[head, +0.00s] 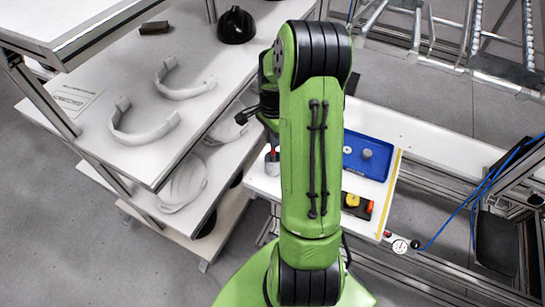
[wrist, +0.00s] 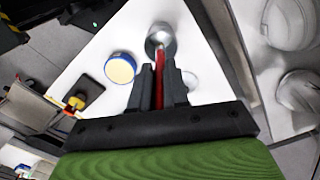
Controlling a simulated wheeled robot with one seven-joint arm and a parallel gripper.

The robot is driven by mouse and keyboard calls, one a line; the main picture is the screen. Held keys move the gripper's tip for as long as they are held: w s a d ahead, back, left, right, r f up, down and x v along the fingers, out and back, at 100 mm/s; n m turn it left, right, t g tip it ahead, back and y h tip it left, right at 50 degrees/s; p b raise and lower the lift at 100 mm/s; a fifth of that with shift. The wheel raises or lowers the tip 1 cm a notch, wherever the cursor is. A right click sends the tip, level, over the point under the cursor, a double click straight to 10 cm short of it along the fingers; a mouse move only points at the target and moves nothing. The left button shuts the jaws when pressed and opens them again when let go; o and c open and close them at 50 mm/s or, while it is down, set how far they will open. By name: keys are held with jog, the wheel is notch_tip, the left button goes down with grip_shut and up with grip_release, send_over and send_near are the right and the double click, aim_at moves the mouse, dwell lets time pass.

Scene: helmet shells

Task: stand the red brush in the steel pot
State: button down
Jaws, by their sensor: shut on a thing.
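The red brush (wrist: 159,76) is between the fingers of my gripper (wrist: 158,70), which is shut on it in the wrist view. Its far end reaches to the rim of the steel pot (wrist: 161,42); I cannot tell from this view how deep it sits. In the head view the pot (head: 272,167) stands near the left edge of the white table, and a bit of red (head: 273,153) shows at its mouth. My green arm hides the gripper there.
A blue tray (head: 352,166) with a grey round piece and a dark tray (head: 346,208) with a yellow thing lie right of my arm. Shelves with helmet parts (head: 144,132) stand at left.

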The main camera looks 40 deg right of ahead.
aim_at(272, 154)
notch_tip(272, 154, down, 5)
jog(key=shift+f, duration=0.2)
jog(key=shift+b, duration=0.3)
jog(key=shift+f, duration=0.2)
jog(key=c, duration=1.1)
grip_release()
jog(key=shift+r, duration=0.1)
